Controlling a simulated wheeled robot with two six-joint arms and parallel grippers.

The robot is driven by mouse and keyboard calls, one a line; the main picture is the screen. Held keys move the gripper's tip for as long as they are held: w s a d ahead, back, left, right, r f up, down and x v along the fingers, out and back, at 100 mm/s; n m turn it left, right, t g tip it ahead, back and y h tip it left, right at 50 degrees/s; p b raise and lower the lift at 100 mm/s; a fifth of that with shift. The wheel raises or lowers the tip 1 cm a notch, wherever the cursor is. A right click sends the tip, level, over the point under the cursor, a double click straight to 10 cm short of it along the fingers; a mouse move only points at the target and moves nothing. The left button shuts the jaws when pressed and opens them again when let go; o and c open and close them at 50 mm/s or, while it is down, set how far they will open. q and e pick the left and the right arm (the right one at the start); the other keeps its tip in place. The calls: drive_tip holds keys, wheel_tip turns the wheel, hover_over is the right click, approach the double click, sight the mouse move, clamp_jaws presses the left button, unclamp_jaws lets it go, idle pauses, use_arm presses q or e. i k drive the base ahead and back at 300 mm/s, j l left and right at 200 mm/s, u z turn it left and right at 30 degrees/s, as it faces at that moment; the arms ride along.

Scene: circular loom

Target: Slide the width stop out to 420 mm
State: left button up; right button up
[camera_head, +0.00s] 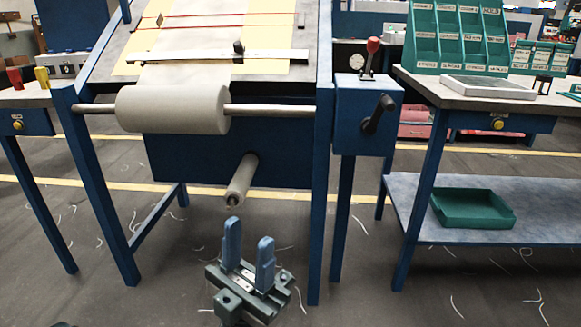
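The width stop appears to be the small black knobbed slider (239,48), standing near the middle of a pale ruler bar (190,56) that crosses the sloping table of the loom frame. The scale marks are too small to read. My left gripper (249,246), with two blue fingers on a dark green body, is low in front of the frame. Its fingers are apart with nothing between them. It is well below and away from the slider. My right gripper is not in view.
A white fabric roll (172,109) on a bar and a protruding roller (242,180) lie between my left gripper and the ruler. A blue box (364,118) with a red-knobbed lever (372,52) and black crank stands right of the frame. A workbench (470,98) is farther right.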

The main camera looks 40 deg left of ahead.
sight(238, 50)
drive_tip(key=i+l, duration=0.2)
drive_tip(key=i, duration=0.25)
drive_tip(key=i+l, duration=0.25)
drive_tip(key=i, duration=0.2)
drive_tip(key=i+l, duration=0.2)
drive_tip(key=i, duration=0.2)
drive_tip(key=i+l, duration=0.2)
drive_tip(key=i, duration=0.25)
